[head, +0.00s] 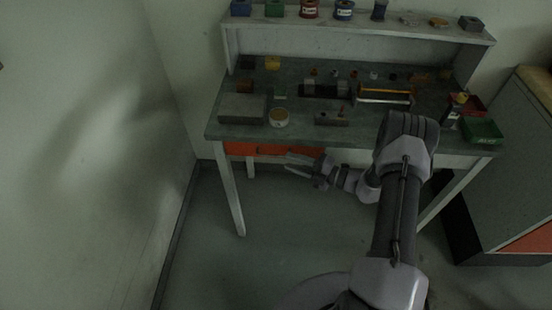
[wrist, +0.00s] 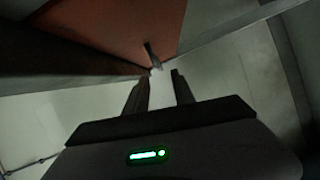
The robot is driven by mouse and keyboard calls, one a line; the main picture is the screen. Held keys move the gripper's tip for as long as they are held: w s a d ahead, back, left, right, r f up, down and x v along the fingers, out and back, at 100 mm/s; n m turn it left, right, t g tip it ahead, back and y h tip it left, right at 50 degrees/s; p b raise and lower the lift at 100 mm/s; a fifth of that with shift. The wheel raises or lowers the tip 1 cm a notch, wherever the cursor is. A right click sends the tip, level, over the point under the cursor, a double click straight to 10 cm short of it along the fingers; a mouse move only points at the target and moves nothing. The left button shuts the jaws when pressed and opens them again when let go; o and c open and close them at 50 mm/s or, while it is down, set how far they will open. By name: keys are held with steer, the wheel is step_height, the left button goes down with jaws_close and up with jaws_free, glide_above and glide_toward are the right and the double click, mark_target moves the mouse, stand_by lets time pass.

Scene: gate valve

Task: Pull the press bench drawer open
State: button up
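The press bench (head: 215,131) stands ahead, with an orange drawer front (head: 240,148) under the left part of its top. The orange front also fills the top of the wrist view (wrist: 120,25). A small grey handle (wrist: 152,55) sticks out from it. My gripper (head: 288,163) is in front of the drawer, just below the bench top's front edge. In the wrist view its two fingers (wrist: 160,73) are apart and empty, with the handle just beyond the tips. Whether they touch the handle cannot be told. In the head view the handle cannot be made out.
The bench top holds a grey block (head: 242,108), a round tin (head: 279,117), several tools and small parts, and a green bin (head: 482,132) at the right. A raised shelf (head: 370,29) runs along the back. A cabinet (head: 510,170) stands at right. The floor left of my arm is clear.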

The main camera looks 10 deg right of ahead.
steer(key=b+x, duration=0.1)
steer(key=x, duration=0.5)
steer(key=shift+w+a, duration=0.15)
steer(key=shift+a, duration=0.05)
jaws_close()
stand_by(1.1)
